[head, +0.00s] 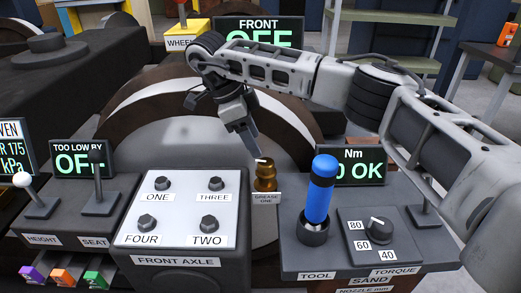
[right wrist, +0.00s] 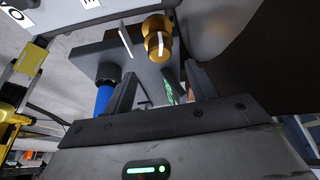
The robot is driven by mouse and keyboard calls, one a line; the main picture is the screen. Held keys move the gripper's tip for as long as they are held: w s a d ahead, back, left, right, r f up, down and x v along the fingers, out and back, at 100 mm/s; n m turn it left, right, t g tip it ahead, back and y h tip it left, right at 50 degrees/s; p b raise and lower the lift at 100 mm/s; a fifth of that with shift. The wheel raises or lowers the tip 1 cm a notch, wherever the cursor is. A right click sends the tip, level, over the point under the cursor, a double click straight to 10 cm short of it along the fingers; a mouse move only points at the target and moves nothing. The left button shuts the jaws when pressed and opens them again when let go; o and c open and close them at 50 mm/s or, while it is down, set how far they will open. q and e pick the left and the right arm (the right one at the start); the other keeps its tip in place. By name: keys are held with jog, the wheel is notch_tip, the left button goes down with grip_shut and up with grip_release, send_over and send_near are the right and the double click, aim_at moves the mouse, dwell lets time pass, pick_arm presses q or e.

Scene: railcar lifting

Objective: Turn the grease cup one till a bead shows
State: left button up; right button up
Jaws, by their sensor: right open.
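The grease cup one (head: 265,181) is a small brass cup with a white mark on its top. It stands upright behind the label "GREASE ONE" (head: 265,197), between the front axle panel and the tool stand. My right gripper (head: 252,145) points down just above and behind the cup. In the right wrist view the two fingers (right wrist: 162,92) are apart, with the brass cup (right wrist: 158,35) beyond their tips and roughly between them. The fingers do not appear closed on it. I cannot make out a bead of grease. My left gripper is not in view.
The front axle panel (head: 188,225) with several bolts lies left of the cup. A blue-handled tool (head: 319,190) stands upright close on the right, beside the torque dial (head: 375,226). A large wheel (head: 185,150) rises behind. Levers (head: 99,180) stand at left.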

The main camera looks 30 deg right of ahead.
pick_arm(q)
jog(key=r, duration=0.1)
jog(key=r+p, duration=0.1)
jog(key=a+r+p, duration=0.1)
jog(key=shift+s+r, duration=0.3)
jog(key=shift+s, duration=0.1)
pick_arm(e)
jog(key=v, duration=0.9)
jog(key=shift+r, duration=0.15)
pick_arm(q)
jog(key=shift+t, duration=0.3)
pick_arm(e)
jog(key=shift+a, duration=0.1)
